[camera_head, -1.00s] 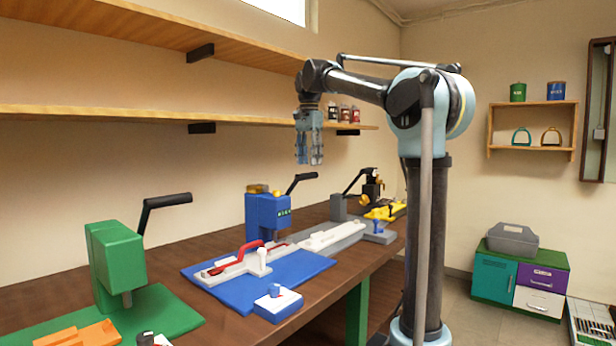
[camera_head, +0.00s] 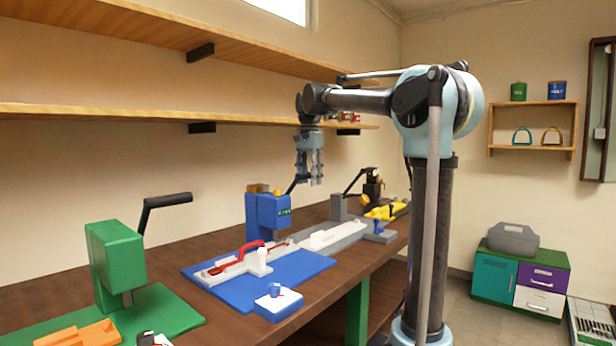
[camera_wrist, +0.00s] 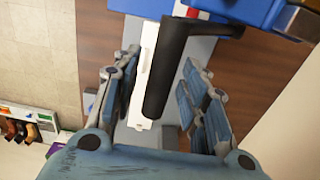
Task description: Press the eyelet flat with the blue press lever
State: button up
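The blue press (camera_head: 268,215) stands on the bench at the back of the blue mat. Its black lever (camera_head: 293,186) rises to the right, its upper part hidden by my gripper (camera_head: 310,178). In the wrist view, the lever's handle (camera_wrist: 170,70) lies between the two spread fingers of my gripper (camera_wrist: 160,85), nearer the camera than the bench, with gaps on both sides. My gripper is open, points down and holds nothing. A white and grey fixture with a red lever (camera_head: 240,256) sits on the mat in front of the press. The eyelet is too small to make out.
A green press (camera_head: 117,260) with a black lever stands at the left. A yellow tool (camera_head: 385,211) and a black and gold press (camera_head: 372,186) stand beyond the blue one. A small white-topped blue block (camera_head: 278,301) sits at the mat's front. Shelves (camera_head: 190,117) run along the wall.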

jog(key=c, duration=0.8)
jog(key=shift+c, duration=0.2)
jog(key=shift+s+d, duration=0.1)
jog(key=shift+s+d+f, duration=0.4)
jog(key=shift+d+f, duration=0.15)
jog(key=shift+f, duration=0.2)
